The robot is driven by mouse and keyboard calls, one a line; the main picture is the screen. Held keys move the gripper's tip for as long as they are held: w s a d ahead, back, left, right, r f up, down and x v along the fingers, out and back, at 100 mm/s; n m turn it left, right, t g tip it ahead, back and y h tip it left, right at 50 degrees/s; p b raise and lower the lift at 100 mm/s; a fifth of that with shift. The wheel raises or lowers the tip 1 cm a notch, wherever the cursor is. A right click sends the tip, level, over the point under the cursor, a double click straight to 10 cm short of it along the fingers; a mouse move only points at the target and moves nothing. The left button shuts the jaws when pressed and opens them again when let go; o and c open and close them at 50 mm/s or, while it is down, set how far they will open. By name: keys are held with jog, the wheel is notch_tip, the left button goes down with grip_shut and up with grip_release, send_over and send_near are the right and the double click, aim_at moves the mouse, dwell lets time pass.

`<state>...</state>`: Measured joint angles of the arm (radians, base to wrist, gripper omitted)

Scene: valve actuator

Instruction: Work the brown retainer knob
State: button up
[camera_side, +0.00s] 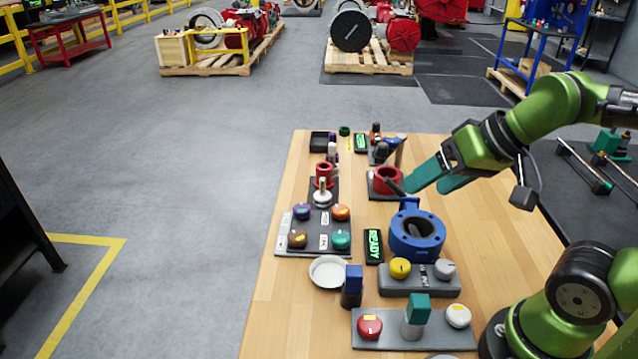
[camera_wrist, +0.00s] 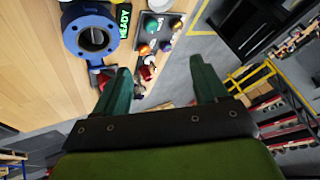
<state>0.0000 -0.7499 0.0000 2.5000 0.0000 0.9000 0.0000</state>
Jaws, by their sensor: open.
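The brown knob (camera_side: 297,238) sits at the front left of a dark grey plate (camera_side: 314,251) on the left of the table. A purple knob (camera_side: 302,211) is behind it, an orange knob (camera_side: 341,212) is diagonally behind, and a teal knob (camera_side: 340,239) is to its right. My gripper (camera_side: 424,188) is open and empty, held in the air to the right of the plate, above and behind the blue valve body (camera_side: 417,236). In the wrist view my gripper (camera_wrist: 160,68) has its teal fingers apart; several small knobs lie beyond them, and I cannot tell the brown one surely.
A green READY display (camera_side: 373,246) stands between the plate and the valve. Red fittings (camera_side: 387,180) stand near my fingertips. A white dish (camera_side: 328,271), a blue block (camera_side: 353,280) and button plates (camera_side: 420,282) crowd the front. The table's right side (camera_side: 490,225) is clearer.

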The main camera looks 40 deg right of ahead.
jog(key=shift+a, duration=0.1)
jog(key=n+g+h, duration=0.2)
jog(key=n+g, duration=0.5)
jog(key=n, duration=0.1)
send_over(298, 235)
jog(key=shift+f, duration=2.8)
jog(key=shift+m, duration=0.3)
notch_tip(298, 235, down, 16)
jog(key=shift+f, duration=0.1)
jog(key=c, duration=1.1)
jog(key=shift+o, duration=0.2)
